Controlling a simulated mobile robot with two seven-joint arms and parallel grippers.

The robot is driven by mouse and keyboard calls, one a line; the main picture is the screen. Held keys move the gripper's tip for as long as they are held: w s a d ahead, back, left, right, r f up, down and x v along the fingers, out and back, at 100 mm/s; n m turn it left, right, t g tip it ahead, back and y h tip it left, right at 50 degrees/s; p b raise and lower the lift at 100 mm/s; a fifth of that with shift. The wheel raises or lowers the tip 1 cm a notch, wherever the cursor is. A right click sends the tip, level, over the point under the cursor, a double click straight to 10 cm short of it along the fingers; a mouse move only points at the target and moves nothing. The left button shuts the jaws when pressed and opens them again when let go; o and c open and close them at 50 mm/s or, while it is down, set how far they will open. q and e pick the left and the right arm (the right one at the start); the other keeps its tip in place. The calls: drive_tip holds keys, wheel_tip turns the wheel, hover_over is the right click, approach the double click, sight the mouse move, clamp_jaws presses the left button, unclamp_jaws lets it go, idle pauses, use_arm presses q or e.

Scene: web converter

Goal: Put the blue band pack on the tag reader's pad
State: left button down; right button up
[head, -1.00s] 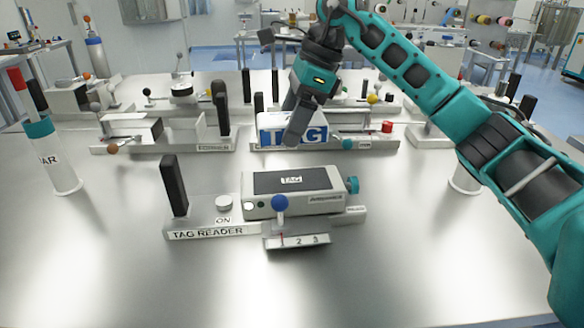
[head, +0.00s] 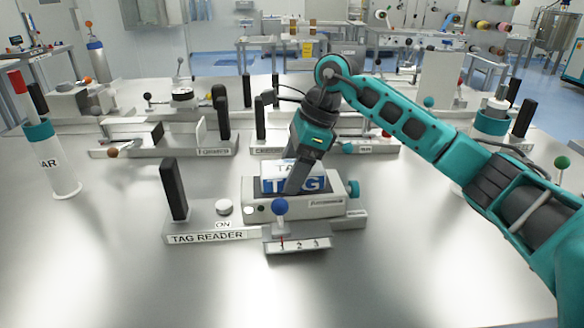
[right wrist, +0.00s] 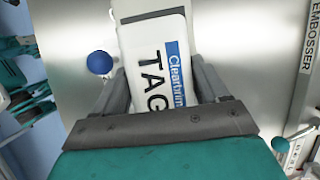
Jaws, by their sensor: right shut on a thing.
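The blue band pack (head: 275,182) is a white box with a blue band and the word TAG. My right gripper (head: 295,184) is shut on it, with a dark finger crossing its near side. In the right wrist view the pack (right wrist: 165,62) sits between the two fingers of the gripper (right wrist: 160,88). The tag reader (head: 325,206) is a light grey unit with a dark pad (head: 335,185) on top. The pack is over the pad and hides its middle. I cannot tell whether they touch. My left gripper is not in view.
A black post (head: 174,190), a white button (head: 224,207) and a blue-knobbed lever (head: 280,207) stand close to the reader. The blue knob (right wrist: 100,62) shows left of the pack in the wrist view. Other stations line the back. The front of the table is clear.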

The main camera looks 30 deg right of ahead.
drive_tip(key=o, duration=1.2)
drive_tip(key=shift+f, duration=0.1)
drive_tip(key=shift+c, duration=0.2)
drive_tip(key=v, duration=1.2)
drive_tip(key=shift+p, duration=0.4)
